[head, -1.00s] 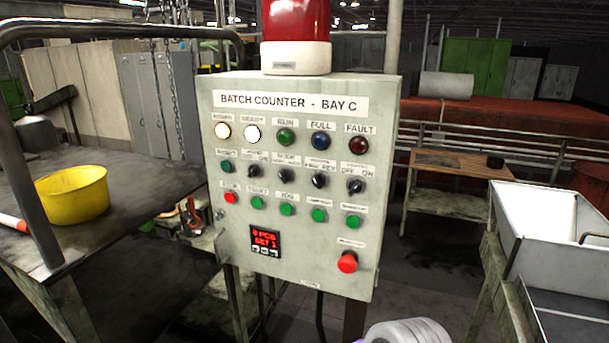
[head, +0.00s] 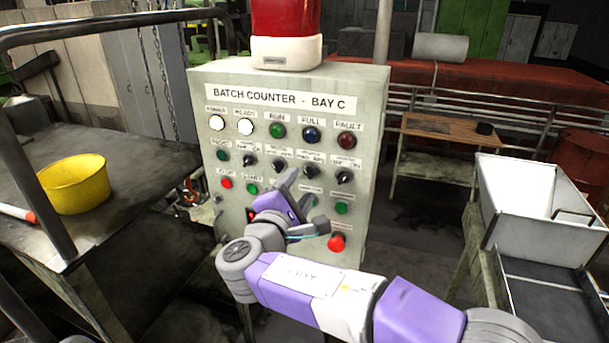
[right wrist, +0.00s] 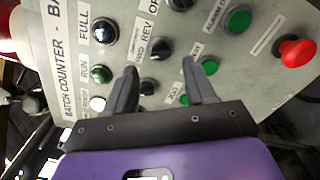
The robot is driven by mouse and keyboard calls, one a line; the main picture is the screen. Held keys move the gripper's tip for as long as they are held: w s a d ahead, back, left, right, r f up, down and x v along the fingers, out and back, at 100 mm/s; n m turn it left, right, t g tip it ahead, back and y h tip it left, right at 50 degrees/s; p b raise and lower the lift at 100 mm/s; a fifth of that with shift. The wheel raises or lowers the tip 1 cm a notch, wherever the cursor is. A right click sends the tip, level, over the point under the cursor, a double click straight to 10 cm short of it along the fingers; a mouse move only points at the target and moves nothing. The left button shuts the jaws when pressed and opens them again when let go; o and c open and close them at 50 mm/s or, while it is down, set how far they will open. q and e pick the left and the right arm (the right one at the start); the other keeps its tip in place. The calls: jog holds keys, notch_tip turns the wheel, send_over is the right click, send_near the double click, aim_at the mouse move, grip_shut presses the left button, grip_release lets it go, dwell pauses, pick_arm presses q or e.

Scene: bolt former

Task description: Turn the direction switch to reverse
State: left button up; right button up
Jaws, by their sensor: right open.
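The grey control panel (head: 370,120) stands in front of me, titled Batch Counter - Bay C. The direction switch (head: 311,171) is a black knob under a FWD REV label; I cannot tell clearly which way it points. In the right wrist view the switch (right wrist: 160,48) is just beyond the fingertips, roughly between their lines, apparently untouched. My right gripper (head: 305,200) is open and empty, in front of the panel just below the switch. It also shows in the right wrist view (right wrist: 160,72). My left gripper is out of view.
Similar black knobs (head: 278,165) (head: 344,177) flank the switch. Green buttons and a red mushroom button (head: 338,242) sit below; my arm hides some of them and part of the display. A table with a yellow bowl (head: 75,184) is left, a white bin (head: 520,205) right.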

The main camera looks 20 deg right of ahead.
aim_at(307, 175)
jog(key=shift+p+x, duration=0.45)
jog(key=shift+x, duration=1.8)
jog(key=shift+c, duration=0.5)
grip_shut()
